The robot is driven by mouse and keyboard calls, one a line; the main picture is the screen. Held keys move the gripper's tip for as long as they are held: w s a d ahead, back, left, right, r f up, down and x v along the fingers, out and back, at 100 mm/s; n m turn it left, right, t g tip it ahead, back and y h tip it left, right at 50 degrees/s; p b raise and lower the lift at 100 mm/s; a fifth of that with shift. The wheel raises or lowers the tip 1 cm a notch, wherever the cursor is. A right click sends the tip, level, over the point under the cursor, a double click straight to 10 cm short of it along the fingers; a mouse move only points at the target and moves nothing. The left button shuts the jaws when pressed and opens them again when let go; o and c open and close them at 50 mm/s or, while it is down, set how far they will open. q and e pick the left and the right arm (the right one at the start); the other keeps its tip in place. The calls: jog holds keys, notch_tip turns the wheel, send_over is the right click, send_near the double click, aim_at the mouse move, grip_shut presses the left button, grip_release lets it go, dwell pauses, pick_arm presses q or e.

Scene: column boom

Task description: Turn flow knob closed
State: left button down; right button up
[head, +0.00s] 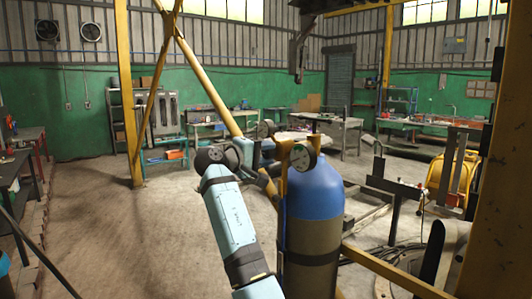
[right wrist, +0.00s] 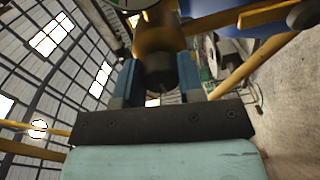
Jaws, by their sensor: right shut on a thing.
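A gas cylinder (head: 314,205) with a blue top and a grey-brown lower body stands upright right of my right arm in the head view. A brass regulator with round gauges sits at its top; one gauge (head: 303,157) faces me. My right gripper (head: 256,152) is at the regulator's left side. In the right wrist view, the dark flow knob (right wrist: 159,72) sticks out of the brass regulator body (right wrist: 158,38). The fingers of my right gripper (right wrist: 158,84) are shut on the knob, one on each side. In the head view the knob is hidden. My left gripper is not in view.
A yellow machine (head: 455,178) stands farther right. Workbenches line the back wall. The concrete floor (head: 130,240) at left is mostly clear.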

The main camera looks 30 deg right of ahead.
jog(key=o, duration=0.9)
jog(key=a, duration=0.4)
jog(key=a+b, duration=0.1)
jog(key=a, duration=0.4)
jog(key=s+a+b, duration=0.1)
jog(key=a, duration=0.3)
jog(key=shift+a+r, duration=0.2)
jog(key=shift+a, duration=0.2)
jog(key=shift+f, duration=0.1)
